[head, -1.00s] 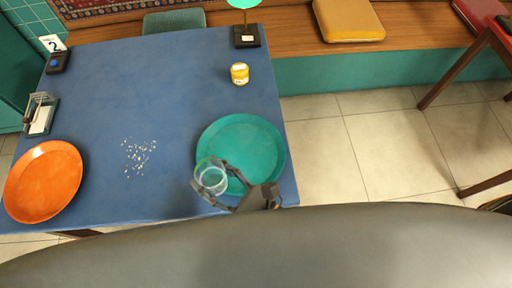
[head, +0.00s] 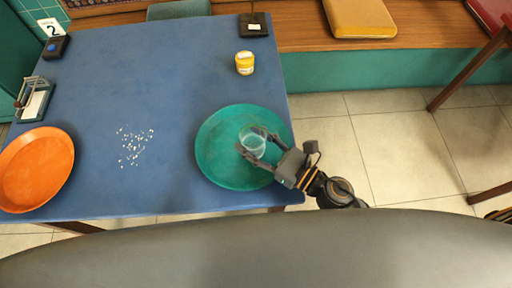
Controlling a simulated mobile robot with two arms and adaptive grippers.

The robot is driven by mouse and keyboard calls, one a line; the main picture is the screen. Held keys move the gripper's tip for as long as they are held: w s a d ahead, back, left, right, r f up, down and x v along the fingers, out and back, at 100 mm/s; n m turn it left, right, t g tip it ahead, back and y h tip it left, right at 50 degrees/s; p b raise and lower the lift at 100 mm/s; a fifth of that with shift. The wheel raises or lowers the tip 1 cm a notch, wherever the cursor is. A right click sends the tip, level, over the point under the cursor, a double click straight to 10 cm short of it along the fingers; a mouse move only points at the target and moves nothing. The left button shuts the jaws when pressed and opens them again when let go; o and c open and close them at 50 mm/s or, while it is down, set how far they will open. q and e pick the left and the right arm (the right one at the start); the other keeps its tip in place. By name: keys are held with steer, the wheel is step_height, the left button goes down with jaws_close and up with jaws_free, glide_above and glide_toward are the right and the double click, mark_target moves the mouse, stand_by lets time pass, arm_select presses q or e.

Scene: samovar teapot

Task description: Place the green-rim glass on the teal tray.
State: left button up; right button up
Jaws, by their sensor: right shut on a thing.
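The clear glass (head: 253,141) with a pale greenish rim is over the right part of the teal tray (head: 218,168). My right gripper (head: 258,150) is shut on it, with fingers on both sides, reaching in from the lower right. The glass looks roughly upright. I cannot tell whether its base touches the tray. The tray lies at the front right corner of the blue table. My left gripper is not in view.
An orange tray (head: 36,168) lies at the left of the blue table (head: 150,85). Crumbs (head: 133,147) are scattered mid-table. A napkin holder (head: 34,99) stands far left.

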mark_target(253, 143)
steer(key=shift+w+d+f, duration=0.15)
steer(key=shift+w+f, duration=0.05)
steer(key=shift+f, duration=0.05)
steer(key=f, duration=0.1)
steer(key=f+b, duration=0.1)
steer(key=f, duration=0.1)
steer(key=shift+w+d+f, duration=0.2)
steer(key=shift+d, duration=0.05)
steer(key=shift+f, duration=0.15)
steer(key=shift+f+b, duration=0.15)
steer(key=shift+b, duration=0.2)
steer(key=o, duration=1.2)
